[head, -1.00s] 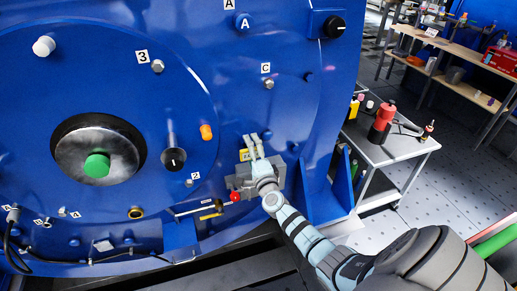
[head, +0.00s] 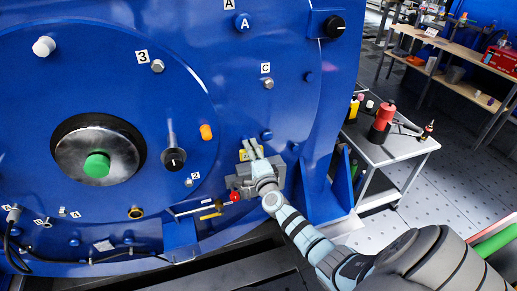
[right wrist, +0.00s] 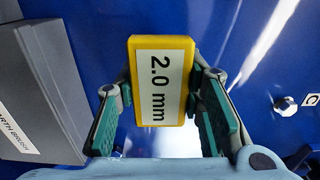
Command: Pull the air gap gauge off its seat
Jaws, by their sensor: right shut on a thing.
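The air gap gauge (right wrist: 160,80) is a yellow block with a white label reading 2.0 mm. In the right wrist view it stands between the teal finger pads of my right gripper (right wrist: 162,105), which is shut on it. In the head view a bit of the yellow gauge (head: 243,155) shows beside the fingers of my right gripper (head: 251,149), close to the blue motor housing (head: 215,120). The gauge's seat is hidden, so I cannot tell whether the gauge still touches it. My left gripper is not in view.
A grey earth brush box (right wrist: 45,90) is close beside the gripper. A red knob (head: 235,196) and a bracket lie to its lower left. A blue bolt (head: 266,135) is just above right. A grey cart (head: 390,150) with bottles stands to the right.

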